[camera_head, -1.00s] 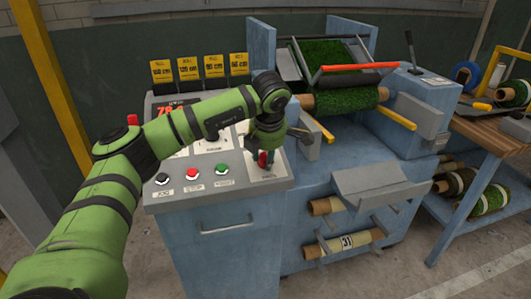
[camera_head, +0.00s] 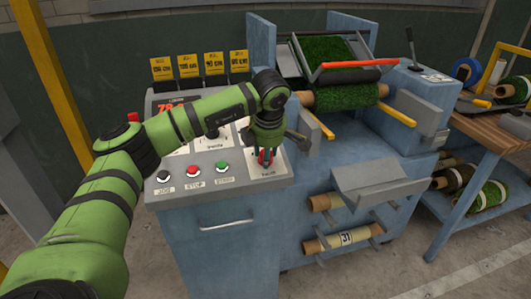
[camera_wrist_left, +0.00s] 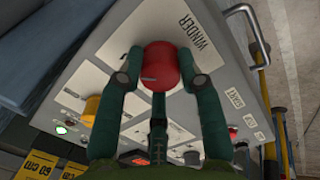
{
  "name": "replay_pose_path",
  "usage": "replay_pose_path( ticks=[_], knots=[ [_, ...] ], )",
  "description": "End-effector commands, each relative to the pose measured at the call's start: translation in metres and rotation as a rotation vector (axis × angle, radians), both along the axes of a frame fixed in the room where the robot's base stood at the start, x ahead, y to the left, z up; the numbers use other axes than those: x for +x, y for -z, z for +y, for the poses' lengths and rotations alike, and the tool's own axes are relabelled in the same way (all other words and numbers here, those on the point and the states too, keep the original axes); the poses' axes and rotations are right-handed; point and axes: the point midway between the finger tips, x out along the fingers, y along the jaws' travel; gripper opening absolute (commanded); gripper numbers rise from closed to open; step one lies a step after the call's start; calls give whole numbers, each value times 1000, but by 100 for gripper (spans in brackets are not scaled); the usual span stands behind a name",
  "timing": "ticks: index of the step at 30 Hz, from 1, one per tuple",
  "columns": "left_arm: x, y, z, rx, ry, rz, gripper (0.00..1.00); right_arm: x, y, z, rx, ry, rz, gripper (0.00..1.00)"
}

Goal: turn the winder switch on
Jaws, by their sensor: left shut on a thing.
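The winder switch is on the right part of the grey control panel (camera_head: 250,180). Its red knob (camera_wrist_left: 160,66) shows in the left wrist view, beside the printed word WINDER. My left gripper (camera_head: 264,158) reaches down onto the switch. In the left wrist view, the green fingers of this gripper (camera_wrist_left: 160,75) are shut on the red knob, one on each side. The fingers hide part of the switch base, so I cannot tell its exact position. My right gripper is in neither view.
Black, red (camera_head: 193,170) and green (camera_head: 222,168) buttons sit left of the switch. Yellow cards (camera_head: 201,65) stand behind the panel. A green turf roll (camera_head: 345,95) lies in the machine at right. A wooden bench (camera_head: 490,130) stands at far right.

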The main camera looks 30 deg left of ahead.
Motion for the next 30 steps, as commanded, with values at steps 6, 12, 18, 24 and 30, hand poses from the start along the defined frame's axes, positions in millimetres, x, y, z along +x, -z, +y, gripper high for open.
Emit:
replay_pose_path(
  ticks=[6,12,18,24,30],
  knots=[
    [1,-1,-2,-2,6,-4,60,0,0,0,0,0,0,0],
    [0,0,-1,-1,3,-2,60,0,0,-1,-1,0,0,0],
    [-2,-12,-4,-2,4,-4,60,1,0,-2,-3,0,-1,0],
    [-12,-49,-13,-1,5,-7,60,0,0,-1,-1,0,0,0],
    [-22,-88,-23,-2,5,-6,60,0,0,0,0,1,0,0]
  ],
)
